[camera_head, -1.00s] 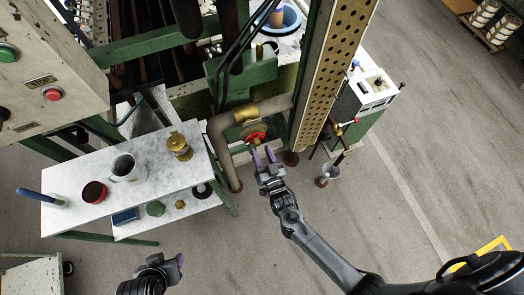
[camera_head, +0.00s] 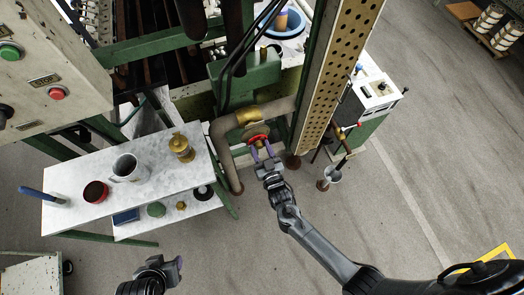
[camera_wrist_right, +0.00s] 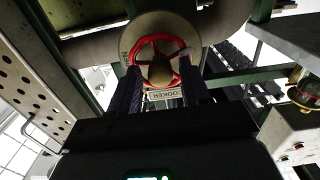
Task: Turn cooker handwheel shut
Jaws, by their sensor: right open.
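The red cooker handwheel (camera_head: 257,138) sits on a brass valve in the pipe. In the right wrist view the red rim (camera_wrist_right: 160,38) surrounds a brass hub, with an upside-down "COOKER" plate (camera_wrist_right: 165,94) below it. My right gripper (camera_head: 263,152) is open at the wheel. In the right wrist view its two fingers (camera_wrist_right: 160,85) are spread, one on each side of the hub, overlapping the wheel's lower rim; I cannot tell whether they touch it. My left gripper (camera_head: 172,268) is low in the head view, away from the wheel; its jaw opening is unclear.
A thick pipe (camera_head: 222,150) bends down left of the wheel. A perforated post (camera_head: 338,75) stands close on the right. A marble-topped table (camera_head: 75,210) with a mug (camera_head: 128,169) and a brass pot (camera_head: 181,148) is at the left. Floor in front is open.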

